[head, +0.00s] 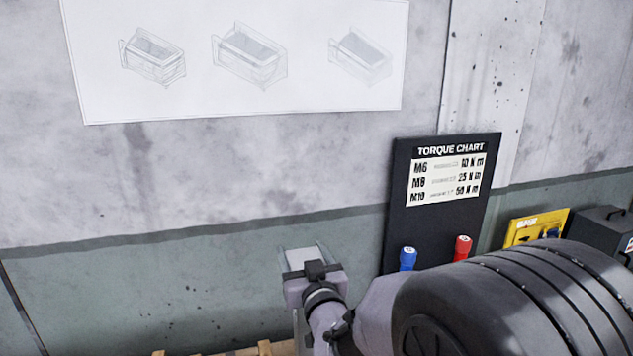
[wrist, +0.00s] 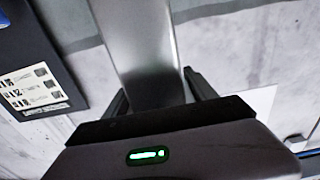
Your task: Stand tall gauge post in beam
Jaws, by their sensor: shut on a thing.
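A smooth grey metal bar, which looks like the tall gauge post (wrist: 140,50), runs from between the dark fingers of my gripper (wrist: 157,92) to the top edge of the wrist view. My gripper is shut on it. In the head view my gripper (head: 306,258) is at lower centre, in front of the wall. A pale grey part of the post (head: 301,256) shows just beyond the gripper, and a thin pale strip shows below it. The post's far end is out of the wrist view. I cannot make out the beam in either view.
A black torque chart board (head: 441,205) stands right of my gripper, with a blue-handled tool (head: 407,258) and a red-handled tool (head: 462,247). A yellow case (head: 535,228) and a dark box (head: 600,232) are farther right. Wooden edges (head: 264,348) show at the bottom.

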